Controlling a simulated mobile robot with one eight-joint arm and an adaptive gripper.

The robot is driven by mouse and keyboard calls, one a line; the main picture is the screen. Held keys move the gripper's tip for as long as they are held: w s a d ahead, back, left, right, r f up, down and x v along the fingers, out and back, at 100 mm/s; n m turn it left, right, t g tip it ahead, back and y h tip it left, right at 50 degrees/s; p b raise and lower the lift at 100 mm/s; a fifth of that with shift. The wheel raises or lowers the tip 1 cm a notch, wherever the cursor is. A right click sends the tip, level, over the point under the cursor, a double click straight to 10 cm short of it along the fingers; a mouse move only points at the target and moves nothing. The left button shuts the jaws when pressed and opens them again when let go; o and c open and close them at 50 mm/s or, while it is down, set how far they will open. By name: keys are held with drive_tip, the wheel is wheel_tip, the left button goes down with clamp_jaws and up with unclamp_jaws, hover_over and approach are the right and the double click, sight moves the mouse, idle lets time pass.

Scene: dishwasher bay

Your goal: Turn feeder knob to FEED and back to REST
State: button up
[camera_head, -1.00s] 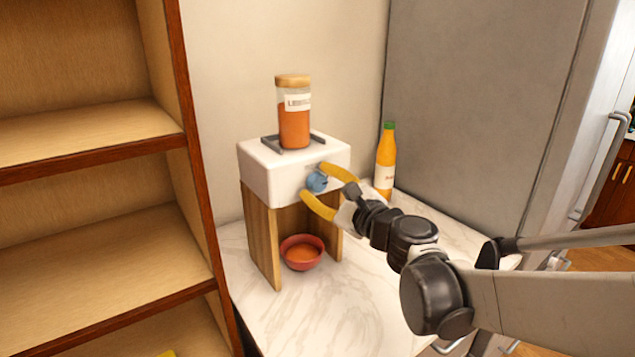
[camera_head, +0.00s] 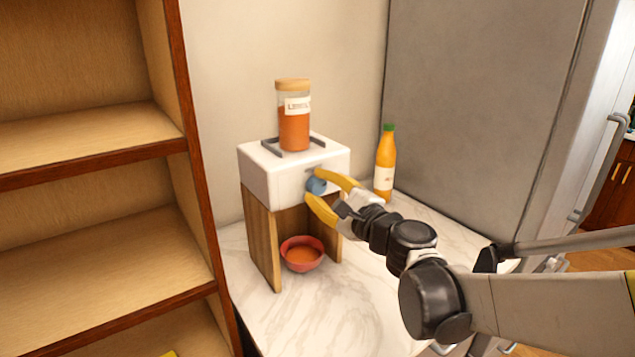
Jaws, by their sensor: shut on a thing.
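The feeder is a white box (camera_head: 268,180) on wooden side panels (camera_head: 262,238), standing on the counter. Its blue knob (camera_head: 316,185) is on the front face, partly covered by my gripper. My gripper (camera_head: 318,190) has yellow fingers, one above and one below the knob, and is shut on it. A jar (camera_head: 294,130) with orange contents, a white label and a wooden lid stands on top of the feeder. A red bowl (camera_head: 302,264) with orange contents sits under the box between the panels. I cannot read any FEED or REST mark.
An orange bottle with a green cap (camera_head: 385,165) stands on the counter behind my gripper. A wooden shelf unit (camera_head: 195,190) is at the left and a grey fridge (camera_head: 470,110) at the right. The marble counter (camera_head: 350,300) is clear in front.

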drive_tip(key=n+p, duration=0.1)
drive_tip(key=n, duration=1.3)
drive_tip(key=shift+f+p, duration=0.1)
drive_tip(key=shift+p, duration=0.3)
drive_tip(key=o, duration=1.2)
drive_tip(key=v, duration=1.2)
